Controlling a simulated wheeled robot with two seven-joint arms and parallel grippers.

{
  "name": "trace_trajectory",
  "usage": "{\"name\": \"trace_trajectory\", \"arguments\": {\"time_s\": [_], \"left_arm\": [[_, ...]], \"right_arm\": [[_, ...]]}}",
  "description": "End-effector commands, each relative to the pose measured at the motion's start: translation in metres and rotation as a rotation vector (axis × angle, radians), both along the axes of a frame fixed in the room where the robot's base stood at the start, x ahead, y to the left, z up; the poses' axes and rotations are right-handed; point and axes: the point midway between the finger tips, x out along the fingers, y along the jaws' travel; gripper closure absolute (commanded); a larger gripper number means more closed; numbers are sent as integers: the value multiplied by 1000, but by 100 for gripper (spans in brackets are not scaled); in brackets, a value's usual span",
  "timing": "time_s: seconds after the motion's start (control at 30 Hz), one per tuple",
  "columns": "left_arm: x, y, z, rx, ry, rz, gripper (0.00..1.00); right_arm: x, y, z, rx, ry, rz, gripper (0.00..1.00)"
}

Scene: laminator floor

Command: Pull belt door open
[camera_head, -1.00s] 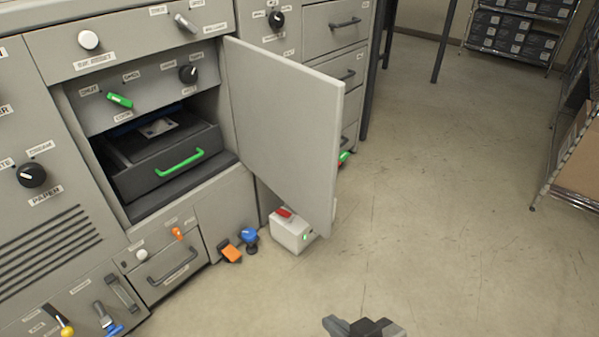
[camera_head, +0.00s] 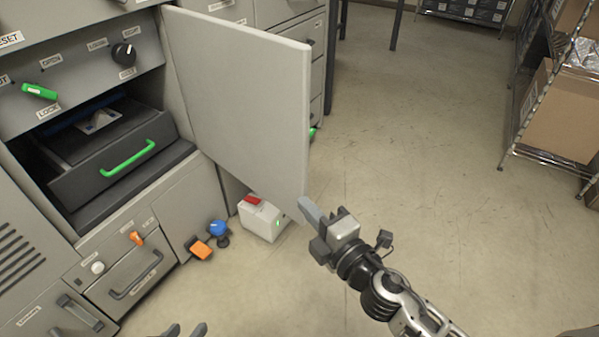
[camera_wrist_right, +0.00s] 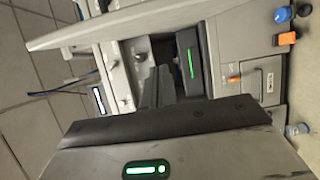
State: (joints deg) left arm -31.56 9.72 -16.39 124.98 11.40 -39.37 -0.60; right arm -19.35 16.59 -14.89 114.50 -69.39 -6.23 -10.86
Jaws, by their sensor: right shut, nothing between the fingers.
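The belt door (camera_head: 245,95) is a flat grey panel that stands swung out from the machine, with the dark opening and its drawer exposed. In the right wrist view the door (camera_wrist_right: 130,22) runs as a pale panel across the top. My right gripper (camera_head: 310,210) is shut and empty at the door's lower free corner; whether it touches the door I cannot tell. My left gripper (camera_head: 186,331) shows only its fingertips at the bottom edge, away from the door. The black drawer with the green handle (camera_head: 128,158) sits inside the opening.
A white box with a red switch (camera_head: 262,217) stands on the floor below the door. A blue knob (camera_head: 218,228) and an orange one (camera_head: 201,248) are beside it. A wire shelf with boxes (camera_head: 555,125) stands at the right. The floor between is clear.

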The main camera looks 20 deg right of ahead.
Motion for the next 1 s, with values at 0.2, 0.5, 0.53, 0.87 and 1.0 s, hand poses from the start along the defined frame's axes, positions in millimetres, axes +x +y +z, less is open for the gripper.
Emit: {"name": "trace_trajectory", "arguments": {"time_s": [0.2,0.5,0.53,0.87,1.0], "left_arm": [[-3,3,-2,17,34,4,64],[-7,5,2,9,21,17,64],[-7,5,2,9,22,17,64],[-8,4,-2,10,33,15,64],[-5,4,0,10,27,15,64]], "right_arm": [[46,11,4,1,-4,-1,100],[89,1,0,-1,1,-3,100],[91,-3,0,0,1,-4,100],[98,-16,1,5,1,-2,100],[98,-16,1,5,1,-2,100]]}}
